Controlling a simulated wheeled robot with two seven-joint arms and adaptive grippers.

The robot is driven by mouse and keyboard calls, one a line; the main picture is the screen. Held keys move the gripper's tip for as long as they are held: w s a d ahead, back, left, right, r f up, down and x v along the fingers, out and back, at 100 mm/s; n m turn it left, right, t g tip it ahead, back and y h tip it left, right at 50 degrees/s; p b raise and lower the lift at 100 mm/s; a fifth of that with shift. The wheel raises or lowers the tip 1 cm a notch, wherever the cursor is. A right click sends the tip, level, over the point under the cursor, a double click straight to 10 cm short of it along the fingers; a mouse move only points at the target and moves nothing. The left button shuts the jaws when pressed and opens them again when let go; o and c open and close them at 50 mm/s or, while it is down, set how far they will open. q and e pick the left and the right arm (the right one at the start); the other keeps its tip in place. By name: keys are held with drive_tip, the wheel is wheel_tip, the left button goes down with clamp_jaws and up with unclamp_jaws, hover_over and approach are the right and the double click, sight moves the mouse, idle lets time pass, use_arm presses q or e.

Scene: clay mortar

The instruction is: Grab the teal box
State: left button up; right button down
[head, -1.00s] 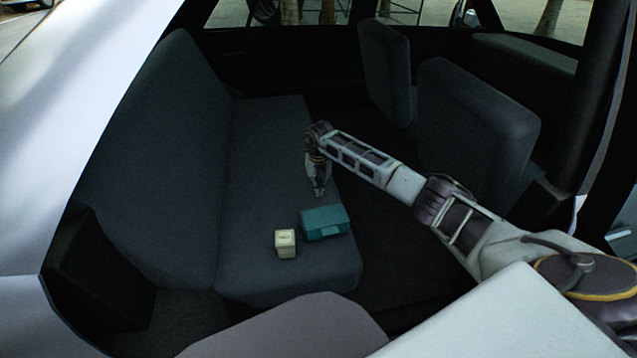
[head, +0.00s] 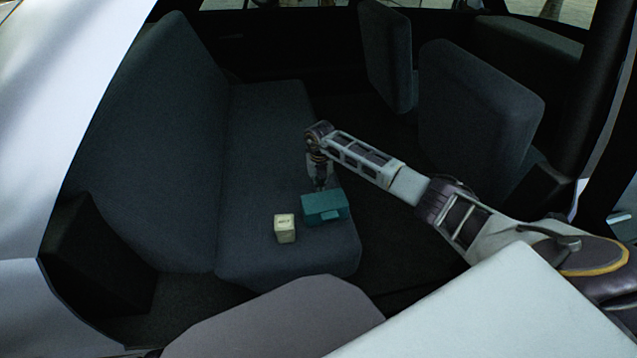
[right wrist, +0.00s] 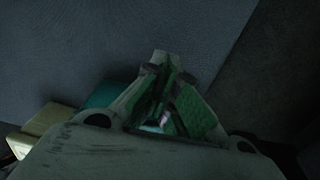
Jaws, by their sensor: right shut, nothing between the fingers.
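The teal box (head: 325,209) sits on the dark rear seat cushion near its front edge. My right gripper (head: 320,186) points down just behind the box in the head view, close to its far edge; I cannot tell whether it touches. In the right wrist view the gripper's fingers (right wrist: 168,95) are shut with nothing between them. Part of the teal box (right wrist: 103,95) shows beside the fingers on the left, the rest hidden behind the gripper body. My left gripper is not in view.
A small cream box (head: 285,229) stands just left of the teal box, and it also shows in the right wrist view (right wrist: 45,119). The seat backrest (head: 150,150) rises at left. Front seats (head: 480,120) stand at right. The cushion (head: 265,130) behind the boxes is clear.

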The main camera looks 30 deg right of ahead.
drive_tip(key=shift+s+a, duration=0.15)
drive_tip(key=shift+s, duration=0.45)
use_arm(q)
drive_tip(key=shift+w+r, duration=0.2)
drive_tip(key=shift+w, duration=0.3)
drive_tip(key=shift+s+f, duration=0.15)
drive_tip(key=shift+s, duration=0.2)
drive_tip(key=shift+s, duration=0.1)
use_arm(e)
drive_tip(key=shift+s, duration=0.1)
